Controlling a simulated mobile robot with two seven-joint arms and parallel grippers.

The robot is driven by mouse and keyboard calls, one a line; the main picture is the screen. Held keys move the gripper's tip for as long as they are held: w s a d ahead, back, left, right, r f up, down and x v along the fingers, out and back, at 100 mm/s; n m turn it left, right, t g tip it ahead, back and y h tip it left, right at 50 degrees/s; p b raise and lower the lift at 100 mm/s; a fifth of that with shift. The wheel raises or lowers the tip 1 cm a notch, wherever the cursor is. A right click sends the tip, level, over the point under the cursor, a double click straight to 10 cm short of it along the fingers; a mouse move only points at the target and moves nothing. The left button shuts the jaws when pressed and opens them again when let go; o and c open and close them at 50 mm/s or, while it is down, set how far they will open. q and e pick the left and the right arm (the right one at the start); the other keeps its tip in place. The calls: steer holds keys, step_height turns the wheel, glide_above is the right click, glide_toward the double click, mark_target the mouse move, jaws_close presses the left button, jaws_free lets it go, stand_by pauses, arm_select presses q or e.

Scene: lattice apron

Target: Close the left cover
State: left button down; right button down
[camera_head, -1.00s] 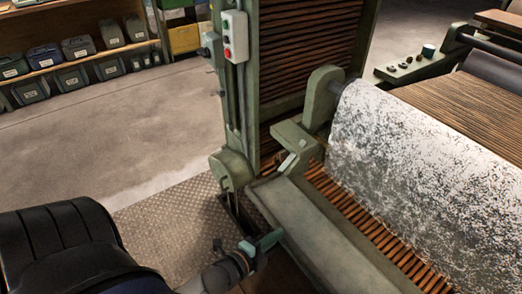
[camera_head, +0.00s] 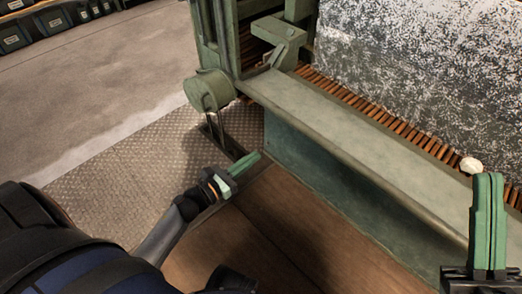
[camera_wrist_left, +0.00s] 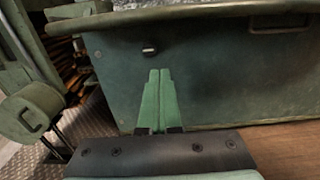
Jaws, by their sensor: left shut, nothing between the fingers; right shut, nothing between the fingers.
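My left gripper (camera_head: 243,164) is shut and empty, low in front of the machine's green front panel (camera_head: 310,170). In the left wrist view its green fingertips (camera_wrist_left: 159,75) point at this panel (camera_wrist_left: 220,80), just below a small pale knob (camera_wrist_left: 149,49); I cannot tell whether they touch. A recessed handle (camera_wrist_left: 280,24) is at the panel's upper right. A round green housing (camera_head: 208,90) is at the machine's left end and also shows in the left wrist view (camera_wrist_left: 32,108). Which part is the left cover is unclear. My right gripper (camera_head: 488,218) is shut and empty at the right.
A flat green ledge (camera_head: 350,130) tops the panel. Behind it are wooden slats (camera_head: 390,122) and a speckled white sheet (camera_head: 430,60). A pale lump (camera_head: 470,165) is by my right gripper. The textured floor plate (camera_head: 130,180) at left is clear.

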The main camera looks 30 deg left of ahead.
arm_select(q)
steer(key=w+d+r, duration=0.3)
steer(key=w+r, duration=0.1)
steer(key=w, duration=0.5)
steer(key=shift+w, duration=0.4)
steer(key=shift+r+p, duration=0.1)
steer(key=shift+p, duration=0.25)
